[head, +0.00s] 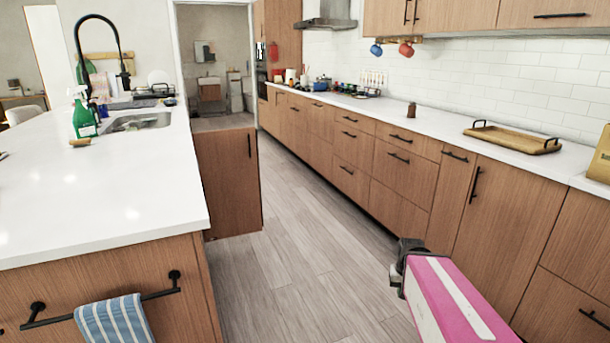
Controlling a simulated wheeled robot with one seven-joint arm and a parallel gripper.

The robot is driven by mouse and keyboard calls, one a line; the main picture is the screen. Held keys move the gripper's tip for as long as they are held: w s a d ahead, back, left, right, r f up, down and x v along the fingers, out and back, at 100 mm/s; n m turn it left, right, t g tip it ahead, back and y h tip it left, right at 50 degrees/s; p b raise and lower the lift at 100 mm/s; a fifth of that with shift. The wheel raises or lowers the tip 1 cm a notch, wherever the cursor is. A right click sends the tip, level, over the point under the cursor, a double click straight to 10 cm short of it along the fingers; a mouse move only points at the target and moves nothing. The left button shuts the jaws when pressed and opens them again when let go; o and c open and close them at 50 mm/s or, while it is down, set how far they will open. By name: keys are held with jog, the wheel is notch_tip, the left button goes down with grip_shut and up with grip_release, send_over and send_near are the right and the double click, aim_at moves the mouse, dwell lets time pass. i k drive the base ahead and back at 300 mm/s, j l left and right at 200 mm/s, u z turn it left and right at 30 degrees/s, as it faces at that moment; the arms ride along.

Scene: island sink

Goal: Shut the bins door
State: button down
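A wooden door (228,185) stands open from the aisle side of the island (120,215), sticking out across part of the aisle. Its flat face is towards me, and a black vertical handle shows near its top right edge. It looks like the bins door; the bins and the opening behind it are hidden by the island and the door. My gripper (397,272) is at the end of my pink arm at the lower right, above the aisle floor. It is well apart from the door, nearer to me and to the right. Its fingers are too small and dark to read.
Grey plank floor (285,255) is clear between the island and the right-hand cabinets (400,165). The island's near corner stands left of the aisle. A striped towel (115,318) hangs on a bar at its near end. A wooden tray (512,138) sits on the right counter.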

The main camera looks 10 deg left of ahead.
aim_at(227, 159)
jog(key=i+u, duration=0.4)
jog(key=i+l+u, duration=0.15)
jog(key=u, duration=0.2)
jog(key=i+l+u, duration=0.25)
jog(key=u, duration=0.15)
jog(key=i+l+u, duration=0.35)
jog(key=k+j, duration=0.05)
